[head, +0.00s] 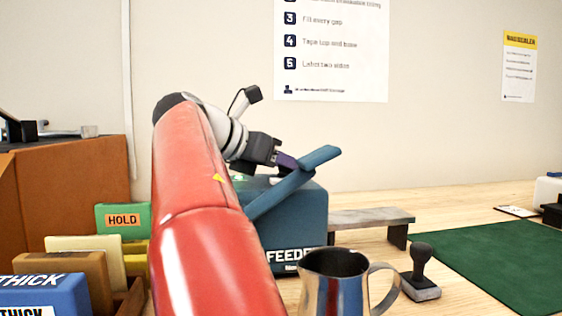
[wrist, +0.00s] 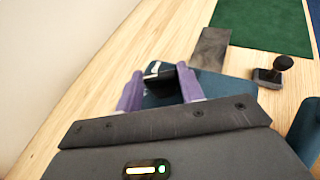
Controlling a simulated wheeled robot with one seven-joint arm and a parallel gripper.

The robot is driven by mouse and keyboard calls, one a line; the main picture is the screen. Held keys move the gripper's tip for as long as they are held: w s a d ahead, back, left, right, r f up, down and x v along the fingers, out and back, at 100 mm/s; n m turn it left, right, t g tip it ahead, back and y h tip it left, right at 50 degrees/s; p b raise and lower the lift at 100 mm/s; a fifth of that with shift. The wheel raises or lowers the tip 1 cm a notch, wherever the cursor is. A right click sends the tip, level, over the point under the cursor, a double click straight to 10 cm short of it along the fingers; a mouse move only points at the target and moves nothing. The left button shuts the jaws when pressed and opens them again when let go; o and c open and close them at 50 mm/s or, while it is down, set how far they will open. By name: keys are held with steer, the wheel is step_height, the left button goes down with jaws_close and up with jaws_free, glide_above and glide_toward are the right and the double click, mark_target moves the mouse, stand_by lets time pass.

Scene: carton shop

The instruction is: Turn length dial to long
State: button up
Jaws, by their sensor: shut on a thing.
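The feeder (head: 305,205) is a teal box with white lettering on its front, standing on the wooden table behind the metal jug. It also shows below my fingers in the wrist view (wrist: 165,99). My gripper (wrist: 158,77) has purple fingers and is over the top of the feeder. It is shut on a small black knob with a white mark, which I take for the length dial (wrist: 158,70). In the head view my gripper (head: 287,164) and a slanting teal bar (head: 300,178) hide the dial. The dial's setting marks cannot be read.
A steel jug (head: 335,283) stands in front of the feeder, with a black-handled stamp (head: 421,272) beside it. A grey low bench (head: 370,217) and a green mat (head: 500,255) lie to the right. Cards, including a green HOLD card (head: 123,219), stand at left.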

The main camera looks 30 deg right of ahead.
steer(key=shift+r+m+g+p, duration=0.4)
steer(key=shift+m+g+p, duration=0.1)
steer(key=shift+p, duration=0.65)
steer(key=shift+w+f+m+g+p, duration=0.1)
steer(key=shift+m+g+p, duration=0.3)
steer(key=shift+m+g, duration=0.15)
steer(key=shift+w+f+m+g, duration=0.1)
steer(key=shift+f+m+g, duration=0.15)
steer(key=shift+m+g, duration=0.3)
steer(key=o, duration=1)
steer(key=shift+a, duration=0.1)
